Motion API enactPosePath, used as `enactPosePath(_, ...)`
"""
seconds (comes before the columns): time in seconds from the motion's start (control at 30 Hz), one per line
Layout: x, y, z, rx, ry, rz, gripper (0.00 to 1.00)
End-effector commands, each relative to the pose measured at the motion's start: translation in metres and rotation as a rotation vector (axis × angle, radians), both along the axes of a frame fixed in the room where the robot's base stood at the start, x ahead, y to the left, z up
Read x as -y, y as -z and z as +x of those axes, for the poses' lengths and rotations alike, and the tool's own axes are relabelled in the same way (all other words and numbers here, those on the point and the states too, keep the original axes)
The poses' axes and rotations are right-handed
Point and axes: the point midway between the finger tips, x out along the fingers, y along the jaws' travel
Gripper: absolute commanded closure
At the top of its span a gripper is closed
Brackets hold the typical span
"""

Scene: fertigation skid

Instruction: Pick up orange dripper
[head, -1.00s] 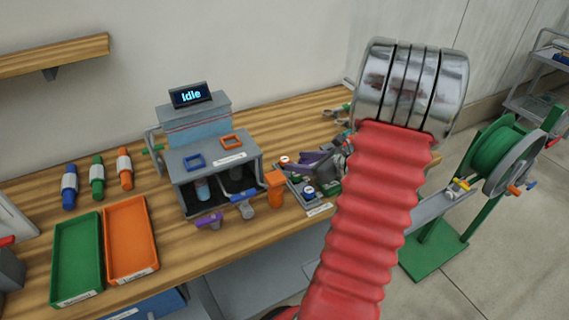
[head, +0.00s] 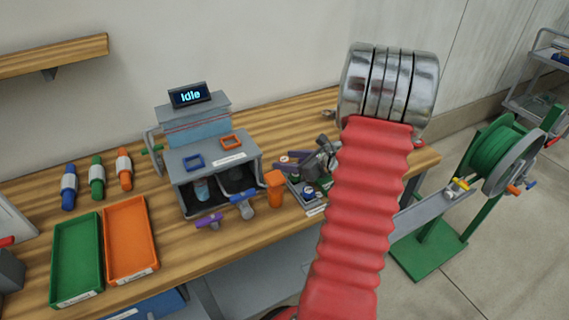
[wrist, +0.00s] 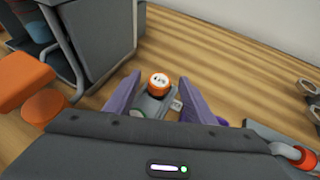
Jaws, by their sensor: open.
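The orange dripper (wrist: 158,86), a small round piece with an orange rim and a white marked top, sits upright on a grey tray (wrist: 150,107) in the wrist view. It also shows small in the head view (head: 284,159). My gripper (wrist: 160,79) is open, with one purple finger to the left of the dripper and one to the right. Gaps show between fingers and dripper; I cannot tell the height. A green-topped piece (wrist: 137,113) is partly hidden nearer my palm. In the head view my gripper (head: 287,161) is over the tray's back left part.
The grey machine (head: 215,160) with an "Idle" display and an orange block (head: 275,190) stand close on the left. Green (head: 78,258) and orange (head: 131,238) bins lie farther left. The wooden bench behind the dripper is clear.

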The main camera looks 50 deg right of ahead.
Motion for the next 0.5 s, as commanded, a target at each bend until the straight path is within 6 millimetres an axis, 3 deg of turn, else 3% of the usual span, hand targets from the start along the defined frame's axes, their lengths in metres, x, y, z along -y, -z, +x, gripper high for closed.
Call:
enactPosePath(0.33, -0.0011, -0.0002, 0.0001, 0.0, -0.001, 0.0, 0.51)
enactPosePath(0.5, -0.0011, -0.0002, 0.0002, 0.0, -0.001, 0.0, 0.61)
